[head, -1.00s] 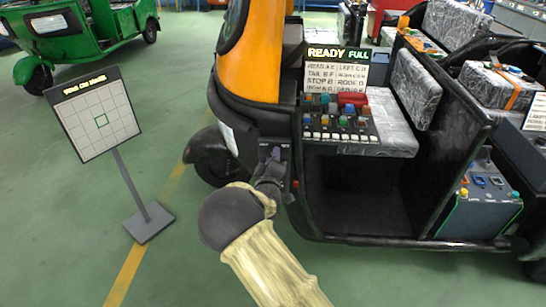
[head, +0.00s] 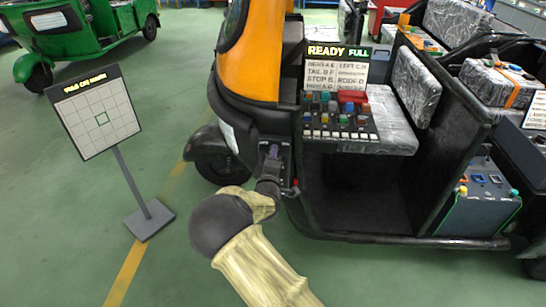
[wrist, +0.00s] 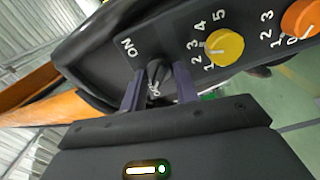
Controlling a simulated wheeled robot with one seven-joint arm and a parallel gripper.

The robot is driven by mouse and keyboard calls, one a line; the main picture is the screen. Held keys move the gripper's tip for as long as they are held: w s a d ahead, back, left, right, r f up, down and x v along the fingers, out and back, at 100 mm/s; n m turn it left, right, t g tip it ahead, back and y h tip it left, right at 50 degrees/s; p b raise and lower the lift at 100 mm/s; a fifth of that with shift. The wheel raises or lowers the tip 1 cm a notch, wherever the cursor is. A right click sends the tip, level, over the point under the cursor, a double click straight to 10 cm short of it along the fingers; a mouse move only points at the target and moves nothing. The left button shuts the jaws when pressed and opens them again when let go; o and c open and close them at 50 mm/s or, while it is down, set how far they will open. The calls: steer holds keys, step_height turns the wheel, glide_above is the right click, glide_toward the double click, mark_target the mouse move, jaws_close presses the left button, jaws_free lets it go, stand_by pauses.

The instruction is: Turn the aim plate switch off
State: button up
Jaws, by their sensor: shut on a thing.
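A small black rotary switch (wrist: 157,72) sits on a dark panel in the wrist view, with the letters "ON" to its left. My gripper (wrist: 158,88) has its two purple-grey fingers on either side of the switch and is shut on it. In the head view my gripper (head: 271,160) is against the dark front panel of the orange and black rickshaw (head: 262,55). The switch itself is hidden there by the gripper.
A yellow knob (wrist: 225,46) and an orange knob (wrist: 301,18) sit close right of the switch. A button console (head: 340,122) and a "READY FULL" sign (head: 337,70) are on the rickshaw. A green vehicle (head: 80,35) stands behind; floor between board and rickshaw is clear.

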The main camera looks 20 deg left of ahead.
steer(key=o, duration=1)
steer(key=shift+c, duration=0.2)
steer(key=shift+s, duration=0.2)
steer(key=v, duration=1.7)
steer(key=shift+d, duration=0.15)
steer(key=d+f+m+g+h, duration=0.2)
steer(key=d+m+g+h, duration=0.2)
steer(key=d+m+g, duration=1.3)
steer(key=s+d+r+m+t, duration=0.1)
steer(key=s+d+r, duration=0.2)
steer(key=s+d, duration=0.45)
steer(key=s+d+r+m+t, duration=0.1)
steer(key=s+d+r, duration=0.3)
steer(key=d, duration=0.7)
steer(key=w+p+v, duration=0.3)
steer(key=p+v, duration=1)
steer(key=p, duration=0.2)
steer(key=shift+s+r, duration=0.2)
steer(key=shift+r, duration=0.3)
